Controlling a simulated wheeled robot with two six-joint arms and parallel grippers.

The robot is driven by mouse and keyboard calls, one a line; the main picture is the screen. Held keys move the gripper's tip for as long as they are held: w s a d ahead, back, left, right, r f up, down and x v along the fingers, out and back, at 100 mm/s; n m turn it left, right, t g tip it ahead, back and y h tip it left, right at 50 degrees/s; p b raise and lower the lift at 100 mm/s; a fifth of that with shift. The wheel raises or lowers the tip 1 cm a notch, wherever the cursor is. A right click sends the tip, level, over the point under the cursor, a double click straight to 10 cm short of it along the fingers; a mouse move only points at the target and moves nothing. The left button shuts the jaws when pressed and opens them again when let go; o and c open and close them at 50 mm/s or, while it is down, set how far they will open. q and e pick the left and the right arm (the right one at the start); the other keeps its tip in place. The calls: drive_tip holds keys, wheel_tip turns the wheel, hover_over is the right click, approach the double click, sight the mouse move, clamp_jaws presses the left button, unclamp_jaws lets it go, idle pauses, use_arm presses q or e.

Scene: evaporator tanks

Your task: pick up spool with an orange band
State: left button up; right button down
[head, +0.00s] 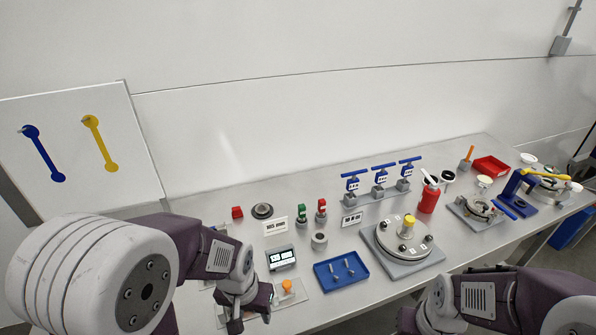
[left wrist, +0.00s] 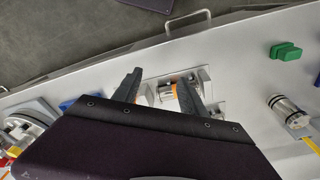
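In the left wrist view a short pale spool with an orange band (left wrist: 170,92) lies on a light plate (left wrist: 204,75). It shows between the two dark fingers of my left gripper (left wrist: 161,82), which are apart. Part of the spool is hidden by the gripper body, and I cannot tell whether either finger touches it. In the head view my left gripper (head: 250,312) points down near the table's front edge, beside a small orange piece (head: 287,286) that looks like the banded spool. My right gripper (head: 424,316) shows only partly at the bottom; its fingers are unclear.
A blue tray (head: 341,272) with small metal parts lies right of the left gripper. A display box (head: 282,259) stands behind it. A round fixture with a yellow knob (head: 404,240) is farther right. In the left wrist view, a green block (left wrist: 286,51) and metal cylinder (left wrist: 285,103) lie right.

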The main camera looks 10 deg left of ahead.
use_arm(q)
drive_tip(key=n, duration=0.3)
drive_tip(key=shift+s+d+r, duration=0.15)
drive_tip(key=shift+s+d, duration=0.15)
drive_tip(key=shift+d, duration=0.05)
drive_tip(key=w+a+f+n+h, duration=0.1)
drive_tip(key=w+a+n+h, duration=0.45)
drive_tip(key=n, duration=1.35)
drive_tip(key=a+f, duration=0.1)
drive_tip(key=a+f+n+y+b, duration=0.1)
drive_tip(key=f, duration=0.1)
drive_tip(key=a+f+n+t+y, duration=0.1)
drive_tip(key=a+f, duration=0.1)
drive_tip(key=shift+w+a+b, duration=0.1)
drive_tip(key=shift+w+b, duration=0.15)
drive_tip(key=shift+b, duration=0.05)
drive_tip(key=shift+w+f, duration=0.1)
drive_tip(key=shift+f, duration=0.2)
drive_tip(key=b+x, duration=0.1)
drive_tip(key=x, duration=0.3)
drive_tip(key=shift+f, duration=0.1)
drive_tip(key=shift+w+f, duration=0.2)
drive_tip(key=shift+f, duration=0.05)
drive_tip(key=shift+s, duration=0.1)
drive_tip(key=c, duration=0.8)
clamp_jaws()
